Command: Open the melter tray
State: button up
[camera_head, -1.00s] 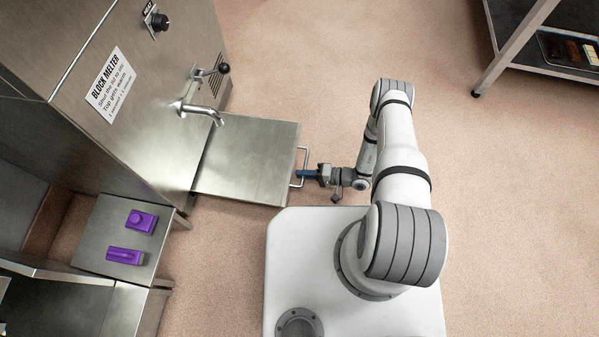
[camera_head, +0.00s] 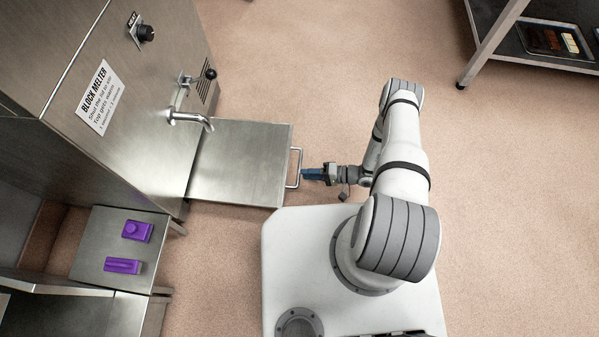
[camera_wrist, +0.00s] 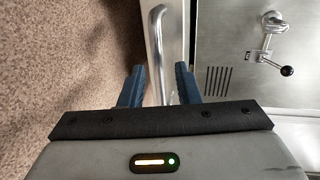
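The melter tray (camera_head: 240,165) is a flat steel plate standing out from the foot of the block melter (camera_head: 130,60), below its spout. A bar handle (camera_head: 299,168) is on its right edge. My gripper (camera_head: 303,174), with blue fingers, is just right of the handle, close to its outer bar. In the wrist view my gripper (camera_wrist: 159,68) has its fingers apart, one on either side of the handle bar (camera_wrist: 157,40) as seen from above. Neither finger visibly presses on the bar. The tray's inner end is hidden at the melter.
A tap lever (camera_head: 210,74) and spout (camera_head: 190,118) stick out above the tray. Two purple moulds (camera_head: 122,265) lie on a steel bench (camera_head: 90,255) at lower left. A rack (camera_head: 490,40) stands at upper right. The floor (camera_head: 300,60) beyond the tray is clear.

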jog(key=shift+v, duration=1.4)
jog(key=shift+w, duration=0.1)
jog(key=w+d+r+n+g+h+p, duration=0.1)
jog(key=w+r+g+h+p, duration=0.3)
jog(key=r, duration=1.1)
jog(key=w+d+r+n+y+p, duration=0.1)
jog(key=r+p, duration=0.4)
jog(key=r, duration=1)
jog(key=w+d+r+n+g+h+p, duration=0.1)
jog(key=w+r+n+g+h+p, duration=0.3)
jog(key=r, duration=1.1)
jog(key=s+d+r+m+t+h+p, duration=0.1)
jog(key=s+r+p, duration=0.5)
jog(key=r, duration=0.9)
jog(key=s+d+r+m+t+h+p, duration=0.1)
jog(key=s+r+t+h+p, duration=0.3)
jog(key=r, duration=1.2)
jog(key=s+d+r+m+t+h+p, duration=0.1)
jog(key=s+r+m+t+h+p, duration=0.1)
jog(key=s+r+p, duration=0.7)
notch_tip(320, 180, up, 7)
jog(key=shift+f+t+h, duration=0.1)
jog(key=shift+t+h, duration=0.3)
jog(key=shift+h, duration=0.3)
